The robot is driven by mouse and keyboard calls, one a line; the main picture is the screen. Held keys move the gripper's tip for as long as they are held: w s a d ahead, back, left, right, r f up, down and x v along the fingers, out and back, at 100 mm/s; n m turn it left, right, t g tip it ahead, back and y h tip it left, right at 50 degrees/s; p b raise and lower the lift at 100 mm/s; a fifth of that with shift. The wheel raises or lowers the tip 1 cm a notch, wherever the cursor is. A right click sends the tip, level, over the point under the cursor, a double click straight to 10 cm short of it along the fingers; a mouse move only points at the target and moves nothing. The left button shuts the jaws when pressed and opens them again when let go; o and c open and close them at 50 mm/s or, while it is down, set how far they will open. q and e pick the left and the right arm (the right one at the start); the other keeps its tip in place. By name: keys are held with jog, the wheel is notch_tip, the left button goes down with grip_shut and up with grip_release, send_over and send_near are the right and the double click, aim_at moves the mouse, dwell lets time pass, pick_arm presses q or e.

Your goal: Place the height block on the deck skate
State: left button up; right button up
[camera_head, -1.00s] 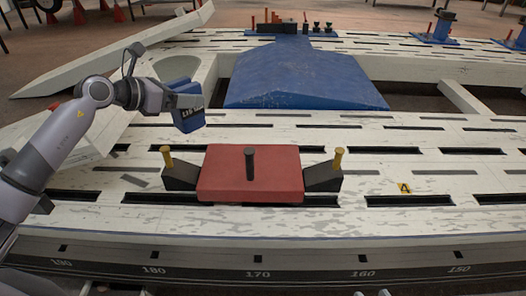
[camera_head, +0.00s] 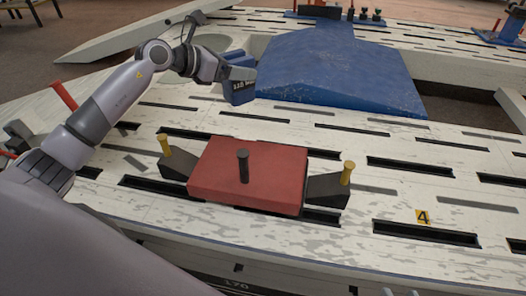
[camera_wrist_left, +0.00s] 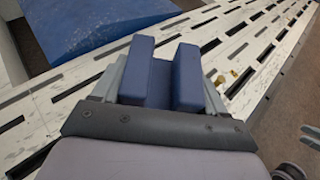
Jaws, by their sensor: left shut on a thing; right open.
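My right gripper (camera_head: 400,292) barely shows at the bottom edge, open.
Dark wedges with yellow pins flank the red block, one left (camera_head: 173,168) and one right (camera_head: 328,190). A large blue sloped slab (camera_head: 340,78) lies behind.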

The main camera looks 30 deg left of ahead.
pick_arm(q)
jog(key=shift+w+r, duration=0.1)
jog(key=shift+w, duration=0.1)
notch_tip(320, 180, down, 19)
jog(key=b, duration=0.7)
jog(key=shift+f, duration=0.4)
pick_arm(e)
jog(key=a+y, duration=0.1)
jog(key=w+a+f+y, duration=0.1)
jog(key=shift+w+a+f+t, duration=0.1)
jog(key=shift+w+a+t, duration=0.05)
jog(key=shift+a+t, duration=0.15)
pick_arm(q)
jog(key=shift+f, duration=0.1)
pick_arm(e)
jog(key=shift+f, duration=0.1)
pick_arm(q)
jog(key=o, duration=1.4)
jog(key=shift+f, duration=0.25)
jog(key=o, duration=0.4)
jog(key=shift+d, duration=0.1)
